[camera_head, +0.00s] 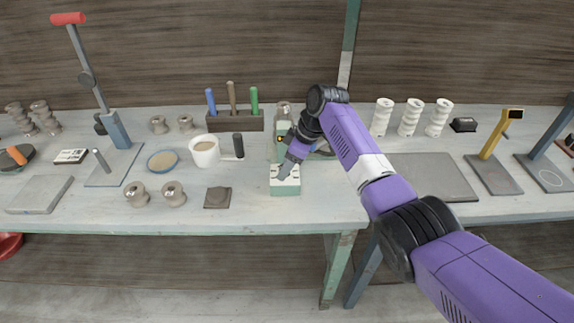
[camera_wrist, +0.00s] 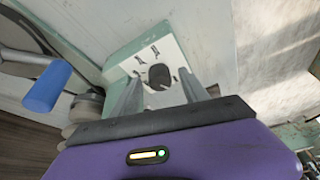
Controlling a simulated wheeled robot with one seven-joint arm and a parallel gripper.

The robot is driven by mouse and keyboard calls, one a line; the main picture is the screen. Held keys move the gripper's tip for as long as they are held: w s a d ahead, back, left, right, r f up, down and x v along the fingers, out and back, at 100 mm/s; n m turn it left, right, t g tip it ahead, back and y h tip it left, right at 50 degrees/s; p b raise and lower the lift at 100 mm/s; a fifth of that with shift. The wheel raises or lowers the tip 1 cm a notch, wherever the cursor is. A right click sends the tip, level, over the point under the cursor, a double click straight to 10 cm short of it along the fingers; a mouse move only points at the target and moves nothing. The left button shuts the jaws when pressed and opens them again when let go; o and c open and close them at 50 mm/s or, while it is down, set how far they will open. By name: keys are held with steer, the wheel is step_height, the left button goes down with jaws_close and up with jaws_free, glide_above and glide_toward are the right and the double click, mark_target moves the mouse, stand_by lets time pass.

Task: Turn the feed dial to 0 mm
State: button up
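The feed dial (camera_wrist: 159,77) is a dark round knob on a white panel (camera_wrist: 172,48) with several short black marks around it. The panel is on the sloped face of a pale green housing (camera_wrist: 126,52), which also shows in the head view (camera_head: 286,190). My gripper (camera_wrist: 160,74) is open, with one finger on each side of the dial. I cannot tell whether the fingers touch it. In the head view my gripper (camera_head: 284,172) reaches down onto the panel and hides the dial. The dial's setting is not readable.
A blue handle (camera_wrist: 47,87) on a grey rod is left of the housing in the wrist view. A dark small block (camera_head: 217,197) lies front left. Bare bench (camera_head: 330,195) lies to the right.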

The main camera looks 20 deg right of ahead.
steer(key=v, duration=0.7)
steer(key=shift+r+b, duration=0.35)
steer(key=shift+b, duration=0.05)
steer(key=shift+s+d, duration=0.2)
